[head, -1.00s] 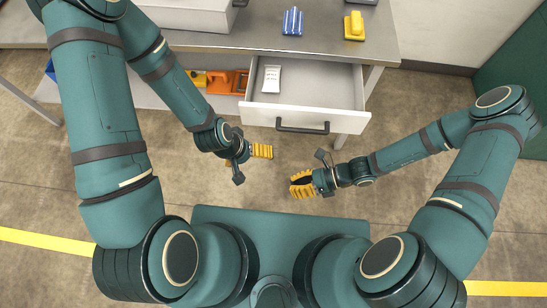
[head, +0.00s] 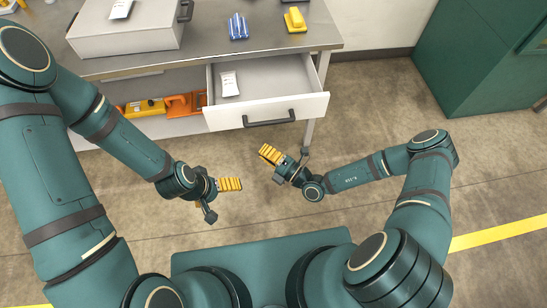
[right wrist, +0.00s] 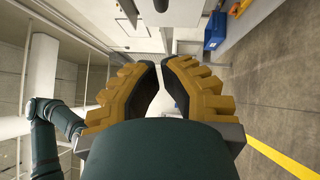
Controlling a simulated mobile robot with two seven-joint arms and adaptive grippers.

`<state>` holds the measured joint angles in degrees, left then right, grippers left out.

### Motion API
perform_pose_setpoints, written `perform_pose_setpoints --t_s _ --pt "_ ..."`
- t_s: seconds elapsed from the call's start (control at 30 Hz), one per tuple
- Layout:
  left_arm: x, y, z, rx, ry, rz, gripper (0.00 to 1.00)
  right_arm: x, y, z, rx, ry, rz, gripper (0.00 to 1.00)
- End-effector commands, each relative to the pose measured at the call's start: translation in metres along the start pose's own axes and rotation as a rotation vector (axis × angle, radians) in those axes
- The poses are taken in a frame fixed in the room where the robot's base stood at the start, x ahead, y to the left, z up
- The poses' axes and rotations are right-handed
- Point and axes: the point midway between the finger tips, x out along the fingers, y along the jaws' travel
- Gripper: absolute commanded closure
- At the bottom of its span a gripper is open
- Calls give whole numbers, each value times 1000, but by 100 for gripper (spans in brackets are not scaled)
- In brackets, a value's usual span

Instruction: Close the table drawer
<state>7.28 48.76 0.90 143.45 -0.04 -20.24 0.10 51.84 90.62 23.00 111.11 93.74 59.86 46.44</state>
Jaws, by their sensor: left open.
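The table drawer (head: 310,104) is white and stands pulled out below the grey tabletop, in the head view's upper middle. Its dark bar handle (head: 270,122) is on the front face. A white labelled packet (head: 230,84) lies inside at the left. My right gripper (head: 268,154) is just below the handle in the picture, apart from it. In the right wrist view its yellow fingers (right wrist: 161,68) have a narrow gap between the tips and nothing between them. My left gripper (head: 238,185) is open and empty, lower left of the handle and clear of the drawer.
A large white box (head: 125,38), a blue item (head: 238,27) and a yellow item (head: 294,20) are on the tabletop (head: 200,45). An orange item (head: 183,104) is on the shelf below. A green cabinet (head: 470,60) stands right. Floor right of the drawer is free.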

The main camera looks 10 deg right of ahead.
Motion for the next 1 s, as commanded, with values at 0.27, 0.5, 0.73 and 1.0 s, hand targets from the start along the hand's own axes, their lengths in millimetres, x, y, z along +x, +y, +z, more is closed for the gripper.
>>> perform_pose_setpoints --t_s 0.27,0.5,0.73,1.0 --pt "9 -4 -1 0 4 0 2 49 -2 8 -6 2 0 100" --pt "14 -6 -2 1 8 -1 2 66 -1 25 -2 2 -1 100" --pt "15 -6 -2 1 8 -1 2 69 0 28 -1 2 0 100" --pt "14 -6 -2 1 8 -1 2 69 0 28 -2 2 -1 100"
